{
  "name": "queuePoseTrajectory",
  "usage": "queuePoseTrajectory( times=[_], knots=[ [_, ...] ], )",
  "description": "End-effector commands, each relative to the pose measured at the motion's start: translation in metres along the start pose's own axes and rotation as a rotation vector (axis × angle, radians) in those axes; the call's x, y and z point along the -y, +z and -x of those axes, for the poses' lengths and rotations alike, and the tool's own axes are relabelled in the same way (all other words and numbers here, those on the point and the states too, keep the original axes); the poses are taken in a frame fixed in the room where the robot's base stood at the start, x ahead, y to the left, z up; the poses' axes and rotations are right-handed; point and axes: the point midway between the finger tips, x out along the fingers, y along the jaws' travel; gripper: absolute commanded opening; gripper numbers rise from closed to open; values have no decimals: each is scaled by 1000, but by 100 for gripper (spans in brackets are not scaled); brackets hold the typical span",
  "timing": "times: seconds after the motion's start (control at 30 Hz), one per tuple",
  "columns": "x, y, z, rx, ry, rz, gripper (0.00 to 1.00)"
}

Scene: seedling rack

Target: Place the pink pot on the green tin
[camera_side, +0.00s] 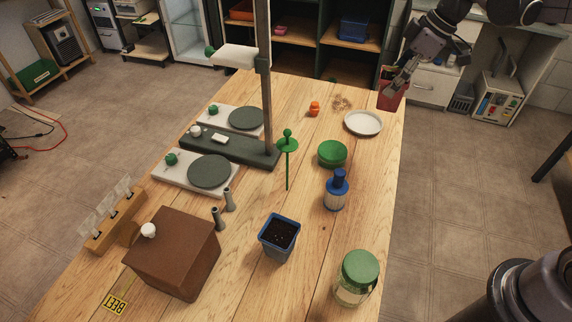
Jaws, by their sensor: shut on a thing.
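The pink pot (388,101), reddish in this light, is at the far right corner of the table in the side view. My gripper (398,88) is shut on its rim from above and hides part of it. The pot looks upright or slightly tilted; I cannot tell exactly how high it is over the table. The green tin (332,154) is a low round tin on the table, left of and nearer the camera than the pot. Its top looks bare, and the gripper is well away from it.
A white saucer (363,123) lies between pot and tin. A blue-capped bottle (337,190) stands just in front of the tin, and a green stake (287,160) stands left. A blue soil pot (279,238) and glass jar (357,278) are nearer.

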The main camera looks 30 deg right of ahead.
Motion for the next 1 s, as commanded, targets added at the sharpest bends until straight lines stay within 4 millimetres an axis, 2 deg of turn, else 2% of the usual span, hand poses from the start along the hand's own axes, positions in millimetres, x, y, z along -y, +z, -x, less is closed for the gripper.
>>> queuePoseTrajectory(
  times=[0.1, 0.27, 0.73, 1.0],
  knots=[
    [0, 6, -15, 0, 0, 0, 24],
    [3, 5, -29, 0, -1, 2, 24],
    [38, -48, -107, 0, -1, 5, 24],
    [48, -62, -129, 0, 0, 1, 24]
  ],
)
